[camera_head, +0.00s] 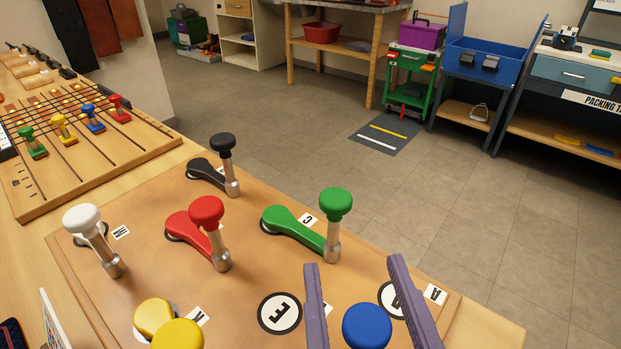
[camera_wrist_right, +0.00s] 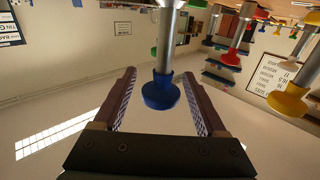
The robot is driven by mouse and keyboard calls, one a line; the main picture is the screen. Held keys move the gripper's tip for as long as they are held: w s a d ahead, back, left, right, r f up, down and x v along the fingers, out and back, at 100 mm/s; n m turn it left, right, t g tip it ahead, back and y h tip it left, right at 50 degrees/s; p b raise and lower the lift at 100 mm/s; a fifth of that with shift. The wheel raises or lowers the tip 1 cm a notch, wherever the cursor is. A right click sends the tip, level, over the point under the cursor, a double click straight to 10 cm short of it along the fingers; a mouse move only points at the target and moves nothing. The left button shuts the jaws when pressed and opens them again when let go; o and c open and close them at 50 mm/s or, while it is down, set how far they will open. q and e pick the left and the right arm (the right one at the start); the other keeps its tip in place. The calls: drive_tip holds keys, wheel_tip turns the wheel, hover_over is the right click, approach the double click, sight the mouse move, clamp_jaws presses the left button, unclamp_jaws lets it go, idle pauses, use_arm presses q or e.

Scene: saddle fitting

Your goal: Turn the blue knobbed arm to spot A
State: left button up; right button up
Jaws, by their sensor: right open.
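The blue knob (camera_head: 366,325) of the blue arm shows near the bottom of the head view; the rest of that arm is hidden there. My right gripper (camera_head: 354,266) is open, with its two purple fingers on either side of the knob. In the right wrist view the blue knob (camera_wrist_right: 160,94) sits between the open fingers, with a gap on both sides, and its metal post runs up the picture. A round white spot (camera_head: 388,299), partly hidden by the right finger, lies beside the knob; its letter looks like A. My left gripper is not in view.
Other knobbed arms stand close by on the wooden board (camera_head: 140,205): green (camera_head: 335,203), red (camera_head: 206,211), black (camera_head: 222,145), white (camera_head: 82,220) and yellow (camera_head: 178,335). A round spot E (camera_head: 279,313) lies left of my fingers. A slotted slider board (camera_head: 95,160) is at far left.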

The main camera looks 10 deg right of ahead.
drive_tip(key=shift+w, duration=0.3)
clamp_jaws()
idle(0.5)
idle(0.8)
